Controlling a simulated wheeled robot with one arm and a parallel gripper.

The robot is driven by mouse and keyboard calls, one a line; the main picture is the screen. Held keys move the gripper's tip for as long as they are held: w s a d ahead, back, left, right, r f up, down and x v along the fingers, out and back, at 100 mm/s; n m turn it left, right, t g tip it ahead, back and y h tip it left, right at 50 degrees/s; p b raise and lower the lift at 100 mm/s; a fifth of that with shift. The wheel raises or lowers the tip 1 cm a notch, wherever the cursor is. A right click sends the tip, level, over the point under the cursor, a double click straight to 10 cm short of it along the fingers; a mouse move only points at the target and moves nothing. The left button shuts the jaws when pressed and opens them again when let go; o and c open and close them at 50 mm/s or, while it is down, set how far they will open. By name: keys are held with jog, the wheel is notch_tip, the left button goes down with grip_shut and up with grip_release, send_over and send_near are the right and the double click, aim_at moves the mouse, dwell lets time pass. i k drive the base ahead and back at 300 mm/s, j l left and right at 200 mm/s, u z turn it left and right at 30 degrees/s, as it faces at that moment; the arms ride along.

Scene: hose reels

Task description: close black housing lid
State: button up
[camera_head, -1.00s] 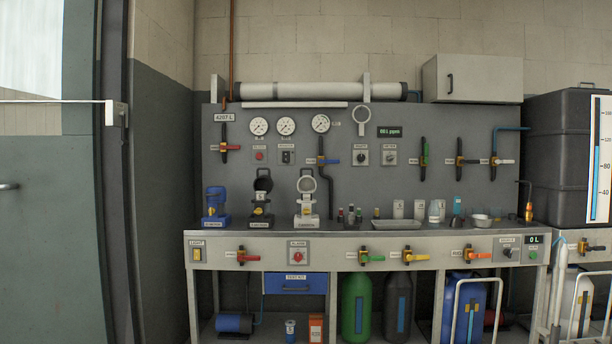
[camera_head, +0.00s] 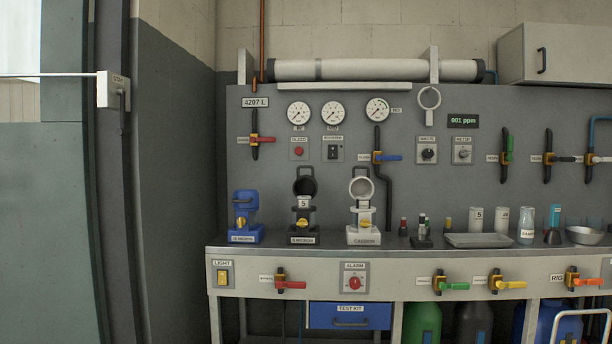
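The black housing (camera_head: 302,226) stands on the bench top between a blue housing and a white one. Its base carries a label that seems to read "5 MICRON" and a yellow part on the front. Its round black lid (camera_head: 305,184) is open, tilted up above and behind the body. A white cartridge marked 5 (camera_head: 304,202) shows in the body, below the lid. My gripper is not in view.
The blue housing (camera_head: 245,212) at left looks closed. The white housing (camera_head: 362,220) at right has its ring-like lid (camera_head: 362,188) raised. Small bottles and a tray (camera_head: 477,240) stand further right. Valve handles line the bench front (camera_head: 330,255).

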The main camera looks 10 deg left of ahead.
aim_at(305, 185)
jog(key=i+j, duration=0.1)
jog(key=j, duration=0.55)
jog(key=j+u, duration=0.15)
jog(key=j, duration=0.45)
jog(key=i, duration=1.2)
